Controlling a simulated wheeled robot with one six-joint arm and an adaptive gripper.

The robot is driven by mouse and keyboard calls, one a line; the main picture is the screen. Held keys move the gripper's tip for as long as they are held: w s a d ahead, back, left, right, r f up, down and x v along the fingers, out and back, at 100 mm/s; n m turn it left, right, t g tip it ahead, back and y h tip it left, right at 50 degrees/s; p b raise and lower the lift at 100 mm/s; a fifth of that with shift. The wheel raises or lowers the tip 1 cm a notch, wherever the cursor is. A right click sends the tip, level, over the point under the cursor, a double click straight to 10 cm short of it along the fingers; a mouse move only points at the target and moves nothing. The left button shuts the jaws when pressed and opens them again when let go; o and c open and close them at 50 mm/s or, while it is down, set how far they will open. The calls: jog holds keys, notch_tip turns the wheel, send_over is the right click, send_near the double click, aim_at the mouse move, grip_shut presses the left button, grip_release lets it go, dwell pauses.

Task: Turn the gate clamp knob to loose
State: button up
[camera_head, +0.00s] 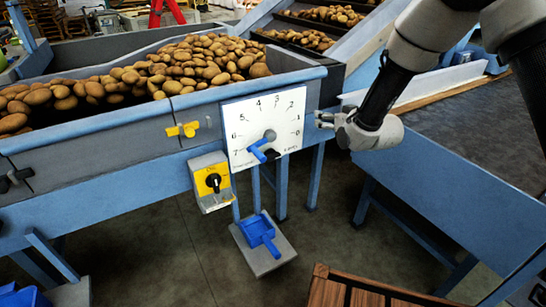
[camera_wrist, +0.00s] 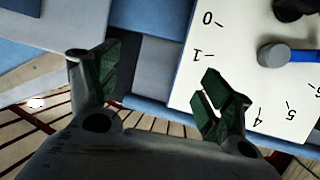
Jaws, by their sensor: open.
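A white dial plate (camera_head: 264,122) numbered around an arc is on the blue machine's side. A blue lever (camera_head: 258,151) comes from its grey hub and points down left, near 7. A dark knob (camera_head: 271,153) sits just below the hub. It seems to be the clamp knob; its setting is too small to read. In the wrist view the knob (camera_wrist: 294,8) is cut off at the top right, above the blue lever (camera_wrist: 303,56). My gripper (camera_head: 325,119) is open and empty, just right of the plate; in the wrist view its fingers (camera_wrist: 160,75) are apart, one overlapping the plate's edge.
A yellow switch box (camera_head: 210,182) with a black rotary knob hangs left below the plate. A yellow handle (camera_head: 183,130) is on the machine's side. Potatoes (camera_head: 170,70) fill the hopper. A blue scoop (camera_head: 257,232) lies below. A wooden crate (camera_head: 375,292) stands at the front.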

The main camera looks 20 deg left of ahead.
jog(key=s+a+f+n+y, duration=0.25)
jog(key=s+a+f, duration=0.25)
jog(key=a+f, duration=0.35)
jog(key=y, duration=0.3)
send_near(274, 158)
jog(key=x, duration=0.4)
jog(key=shift+a+r, duration=0.1)
jog(key=shift+a, duration=0.05)
jog(key=shift+n, duration=0.25)
jog(key=x, duration=0.6)
jog(key=shift+w+a, duration=0.25)
jog(key=shift+w, duration=0.1)
jog(key=c, duration=1)
